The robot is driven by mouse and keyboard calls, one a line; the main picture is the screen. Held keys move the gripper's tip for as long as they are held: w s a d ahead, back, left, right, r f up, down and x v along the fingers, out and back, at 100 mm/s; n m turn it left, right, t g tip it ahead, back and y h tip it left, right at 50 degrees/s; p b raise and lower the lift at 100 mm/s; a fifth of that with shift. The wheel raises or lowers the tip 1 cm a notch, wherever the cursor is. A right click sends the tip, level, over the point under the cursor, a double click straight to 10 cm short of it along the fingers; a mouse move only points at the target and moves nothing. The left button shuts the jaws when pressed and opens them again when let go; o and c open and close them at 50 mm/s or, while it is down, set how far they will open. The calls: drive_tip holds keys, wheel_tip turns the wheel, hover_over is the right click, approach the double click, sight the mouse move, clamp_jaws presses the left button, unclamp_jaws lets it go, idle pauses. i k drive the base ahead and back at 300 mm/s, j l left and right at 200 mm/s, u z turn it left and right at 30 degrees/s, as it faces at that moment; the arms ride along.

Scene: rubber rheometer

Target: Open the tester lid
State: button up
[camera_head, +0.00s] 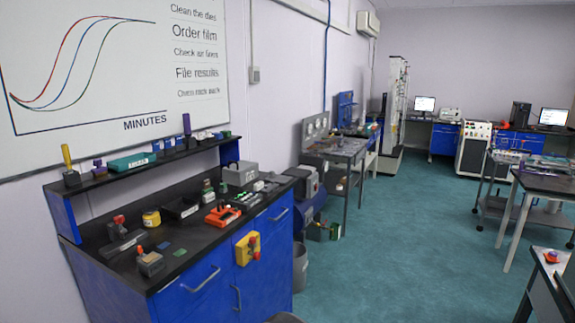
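I cannot tell for certain which unit is the tester. A grey box-shaped unit (240,175) stands at the far end of the near black bench, against the wall. It is small in the view, and I cannot make out a lid on it or whether one is open. My gripper is not in view.
The black-topped bench (115,262) with blue fronts carries small tools, including an orange-red holder (222,215) and a yellow jar (151,219). A yellow plate with a red knob (247,248) is on its front. A grey bin (300,268) stands beside it. The teal floor (400,250) is open.

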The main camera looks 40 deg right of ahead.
sight(240, 162)
drive_tip(key=z, duration=1)
drive_tip(key=i+l, duration=0.15)
drive_tip(key=i, duration=0.15)
drive_tip(key=i+l, duration=0.15)
drive_tip(key=i, duration=0.15)
drive_tip(key=u, duration=0.05)
